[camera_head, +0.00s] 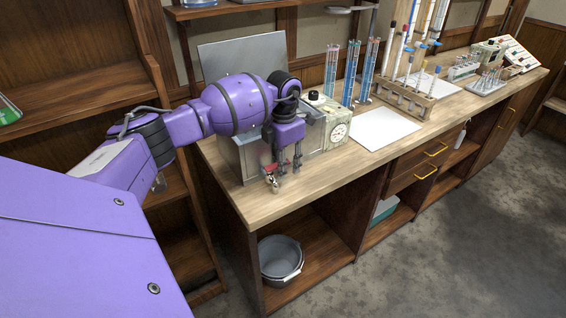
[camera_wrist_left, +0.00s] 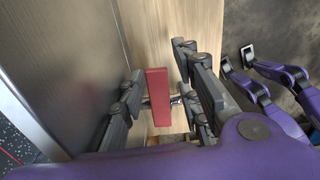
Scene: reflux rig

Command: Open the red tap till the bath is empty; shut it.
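The metal bath (camera_head: 232,160) stands at the near left end of the bench. Its inside and water level are hidden behind my arm. The red tap (camera_head: 269,169) sticks out low on its front, near the bench edge. In the left wrist view the tap's red lever (camera_wrist_left: 158,97) lies between the fingers of my left gripper (camera_wrist_left: 158,75). One finger pair is on each side, with narrow gaps showing. In the head view my left gripper (camera_head: 289,167) points down at the tap, open. My right gripper does not show.
A gauge unit (camera_head: 339,131) adjoins the bath. Behind stand tall blue tubes (camera_head: 351,75) and a wooden test-tube rack (camera_head: 403,100). A white sheet (camera_head: 384,129) lies on the bench. A grey bucket (camera_head: 281,258) sits on the shelf below. The floor in front is clear.

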